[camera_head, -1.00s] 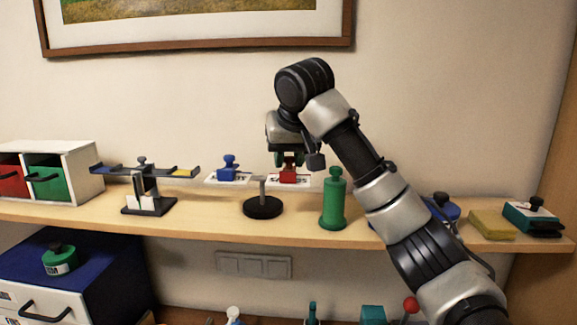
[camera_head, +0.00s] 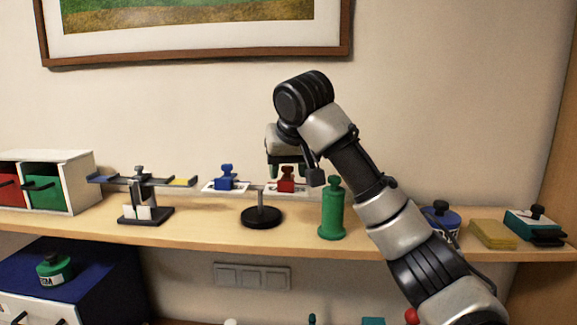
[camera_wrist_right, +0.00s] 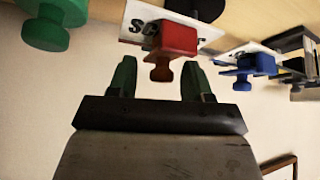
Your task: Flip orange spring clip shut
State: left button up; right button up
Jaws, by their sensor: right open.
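I cannot make out an orange spring clip in either view. My right gripper (camera_head: 287,172) is over the shelf in the head view, fingers pointing down, open at the red knobbed block (camera_head: 287,186). In the right wrist view, the green fingertips of the right gripper (camera_wrist_right: 157,78) are spread apart. The red block (camera_wrist_right: 172,40) shows between and beyond them, its knob towards the gripper; I see no grip on it. The block sits on a white lettered plate (camera_wrist_right: 133,24) on a stand with a round black base (camera_head: 262,217). My left gripper is not in view.
A blue knobbed block (camera_head: 225,180) is just left of the red one. A green cylinder (camera_head: 333,212) stands close to the right. A balance-like stand (camera_head: 140,190) and a white drawer unit (camera_head: 75,185) are further left. A yellow block (camera_head: 493,233) lies at the right.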

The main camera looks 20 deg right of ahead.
jog(key=shift+s+a+r, duration=0.1)
jog(key=shift+s+r, duration=0.15)
jog(key=shift+r, duration=0.25)
jog(key=b+v, duration=0.1)
jog(key=v, duration=0.8)
jog(key=shift+s+r, duration=0.25)
jog(key=shift+f, duration=0.1)
